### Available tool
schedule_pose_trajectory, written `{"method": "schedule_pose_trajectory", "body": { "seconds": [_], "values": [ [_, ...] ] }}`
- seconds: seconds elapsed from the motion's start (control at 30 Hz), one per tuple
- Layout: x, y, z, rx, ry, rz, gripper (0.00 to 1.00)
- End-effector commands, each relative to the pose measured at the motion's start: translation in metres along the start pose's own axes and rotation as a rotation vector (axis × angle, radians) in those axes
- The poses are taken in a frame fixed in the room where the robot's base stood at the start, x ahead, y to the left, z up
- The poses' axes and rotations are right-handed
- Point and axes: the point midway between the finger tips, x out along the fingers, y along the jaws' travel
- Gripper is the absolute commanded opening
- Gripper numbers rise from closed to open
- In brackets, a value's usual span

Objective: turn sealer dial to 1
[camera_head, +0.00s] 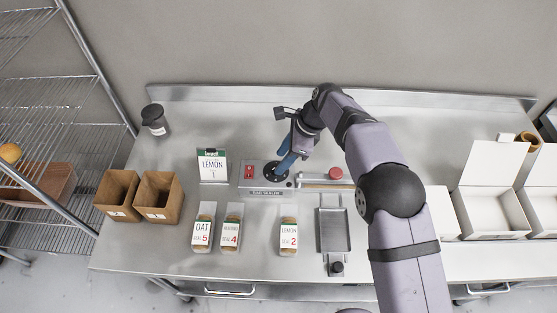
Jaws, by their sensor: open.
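The bag sealer (256,190) is a grey box near the middle of the steel bench, with a red switch (248,173) on its left. Its dial (277,171) is a dark round part at the right of the box top, partly covered by my gripper. My gripper (284,165) points down at the dial with its blue fingers. The fingers are open; whether they touch the dial I cannot tell. The dial's setting is too small to read. A card (213,166) reading LEMON 1 stands left of the sealer.
Packets marked OAT 5 (202,233), 4 (231,234) and LEMON 2 (289,237) stand in front. Two brown boxes (118,190) and a dark-lidded jar (155,120) are left. A metal tray (334,229) and white boxes (490,211) are right.

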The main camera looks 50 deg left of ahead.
Motion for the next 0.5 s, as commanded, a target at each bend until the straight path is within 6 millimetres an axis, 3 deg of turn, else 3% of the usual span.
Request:
{"method": "schedule_pose_trajectory", "body": {
  "seconds": [0.3, 0.5],
  "values": [
    [0.029, 0.0, 0.0, -0.001, 0.001, 0.0, 0.42],
    [0.034, -0.001, 0.0, -0.001, 0.001, -0.003, 0.42]
  ]
}}
